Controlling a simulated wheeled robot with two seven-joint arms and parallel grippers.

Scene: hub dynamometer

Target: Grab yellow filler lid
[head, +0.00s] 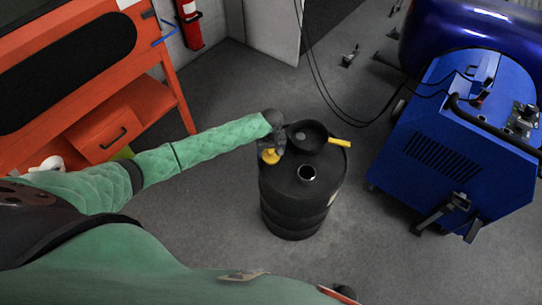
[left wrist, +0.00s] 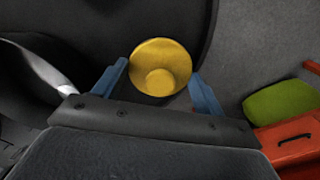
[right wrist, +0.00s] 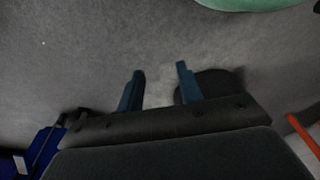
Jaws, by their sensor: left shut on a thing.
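The yellow filler lid (head: 270,156) is a round disc with a raised knob, at the left edge of the black drum's top (head: 291,185). My left gripper (head: 271,147) is over it. In the left wrist view the lid (left wrist: 160,65) sits between the two blue fingers (left wrist: 159,72), which are shut on it. I cannot tell whether the lid touches the drum top. The drum has an open round filler hole (head: 308,173) near its front. My right gripper (right wrist: 160,70) has its fingers apart, with nothing between them, above the floor.
A blue machine (head: 450,135) stands to the right, an orange cabinet (head: 95,95) to the left. Black cables (head: 318,80) hang behind. Grey floor is free around the drum.

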